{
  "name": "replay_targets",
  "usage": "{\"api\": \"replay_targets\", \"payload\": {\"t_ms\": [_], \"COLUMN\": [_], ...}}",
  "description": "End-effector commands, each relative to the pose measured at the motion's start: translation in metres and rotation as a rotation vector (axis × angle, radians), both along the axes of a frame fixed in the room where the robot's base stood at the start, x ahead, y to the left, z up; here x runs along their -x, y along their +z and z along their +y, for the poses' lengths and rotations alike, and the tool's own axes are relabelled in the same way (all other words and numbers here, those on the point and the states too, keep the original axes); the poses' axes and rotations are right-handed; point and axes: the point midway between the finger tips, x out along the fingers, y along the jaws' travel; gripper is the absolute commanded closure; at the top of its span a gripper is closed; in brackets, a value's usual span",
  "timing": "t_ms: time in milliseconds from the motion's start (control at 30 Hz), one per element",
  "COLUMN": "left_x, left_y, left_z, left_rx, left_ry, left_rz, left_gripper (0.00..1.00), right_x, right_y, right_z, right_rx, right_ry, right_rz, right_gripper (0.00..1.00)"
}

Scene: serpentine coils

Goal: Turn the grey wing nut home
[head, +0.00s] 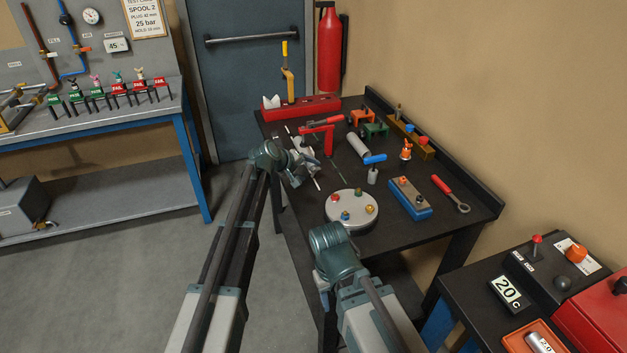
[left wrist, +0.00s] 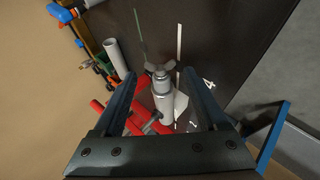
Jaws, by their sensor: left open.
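The grey wing nut (left wrist: 160,73) shows in the left wrist view at the end of a silver cylindrical body (left wrist: 165,106), its two small wings spread to either side. My left gripper (left wrist: 159,80) is open, with one dark finger on each side of the nut and body. I see gaps between the fingers and the nut, and I cannot tell the depth between them. In the head view my left gripper (head: 302,163) is over the left edge of the dark table, and the nut cannot be made out there. My right arm shows, but its fingers do not.
A red clamp (head: 318,131) stands close beside my left gripper. The dark table (head: 405,240) also holds a round plate (head: 340,210) with coloured knobs, a blue-handled valve (head: 373,170), a blue block (head: 411,205) and a red wrench (head: 448,192). A wall backs the table.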

Motion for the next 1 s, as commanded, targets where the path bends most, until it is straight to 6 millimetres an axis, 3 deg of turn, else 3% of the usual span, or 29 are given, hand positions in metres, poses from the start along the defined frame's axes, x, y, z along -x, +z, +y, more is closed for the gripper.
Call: {"api": "replay_targets", "payload": {"t_ms": [33, 200, 567, 933, 1000], "left_x": [-0.009, -0.022, -0.025, -0.025, -0.025], "left_y": [-0.014, -0.028, -0.029, -0.029, -0.029], "left_z": [-0.006, -0.019, -0.023, -0.022, -0.022], "left_rx": [0.0, -0.001, -0.001, -0.001, -0.001], "left_ry": [-0.001, -0.001, 0.0, 0.0, 0.0], "left_rz": [0.0, 0.001, 0.001, 0.001, 0.001], "left_gripper": [0.25, 0.25, 0.25, 0.92, 0.94], "right_x": [0.0, 0.0, 0.0, 0.0, 0.0], "right_y": [-0.014, -0.028, -0.029, -0.029, -0.029], "right_z": [0.0, 0.0, 0.0, 0.0, 0.0], "right_rx": [0.0, 0.0, 0.0, 0.0, 0.0], "right_ry": [0.0, 0.0, 0.0, 0.0, 0.0], "right_rz": [0.0, 0.0, 0.0, 0.0, 0.0], "right_gripper": [0.5, 0.5, 0.5, 0.5, 0.5]}}
